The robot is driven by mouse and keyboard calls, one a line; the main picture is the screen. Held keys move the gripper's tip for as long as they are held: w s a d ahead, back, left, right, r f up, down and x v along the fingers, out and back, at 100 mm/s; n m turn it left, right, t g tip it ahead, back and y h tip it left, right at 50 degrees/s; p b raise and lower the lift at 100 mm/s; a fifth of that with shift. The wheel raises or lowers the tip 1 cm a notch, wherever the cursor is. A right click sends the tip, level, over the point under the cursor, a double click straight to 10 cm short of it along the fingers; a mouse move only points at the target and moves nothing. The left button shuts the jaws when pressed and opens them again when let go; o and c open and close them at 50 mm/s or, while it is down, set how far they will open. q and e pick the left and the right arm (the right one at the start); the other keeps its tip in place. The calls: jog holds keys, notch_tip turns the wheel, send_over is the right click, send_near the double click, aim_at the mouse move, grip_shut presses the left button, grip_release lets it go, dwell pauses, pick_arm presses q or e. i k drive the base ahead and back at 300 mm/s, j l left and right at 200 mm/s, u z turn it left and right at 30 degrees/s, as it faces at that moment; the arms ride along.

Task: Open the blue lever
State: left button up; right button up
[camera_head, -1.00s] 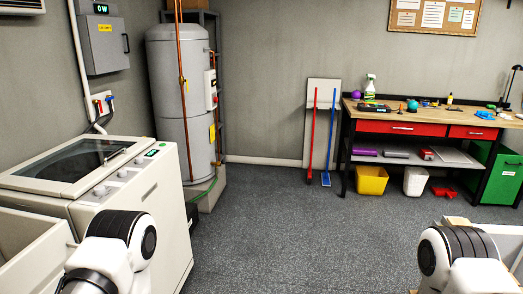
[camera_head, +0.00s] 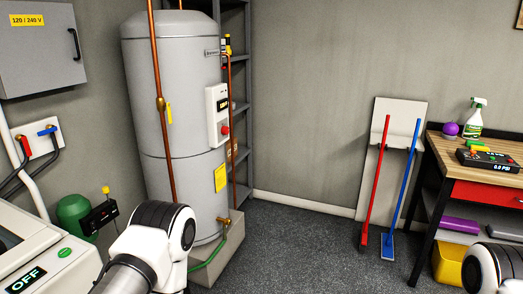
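The blue lever (camera_head: 47,131) is small and sits on a white wall plate (camera_head: 38,143) at the left of the head view. It lies roughly level, tilted slightly. A red lever (camera_head: 25,146) hangs beside it to the left and points down. Dark hoses run from both valves down to the left. My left arm shows only as a white and black joint at the bottom, right of the plate and well apart from it. My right arm shows only as a joint at the bottom right corner. Neither gripper is in the picture.
Below the plate stands a white washing machine (camera_head: 60,262) with an OFF display. A green tank (camera_head: 75,216) is behind it. A grey electrical box (camera_head: 45,50) hangs above. A water heater (camera_head: 180,110) stands to the right. Grey floor is clear in the middle.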

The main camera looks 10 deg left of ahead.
aim_at(53, 129)
jog(key=i+u, duration=0.7)
jog(key=u, duration=0.15)
jog(key=i+l+u, duration=0.25)
jog(key=u, duration=0.2)
jog(key=i+l+u, duration=0.65)
jog(key=u, duration=0.2)
jog(key=l, duration=0.1)
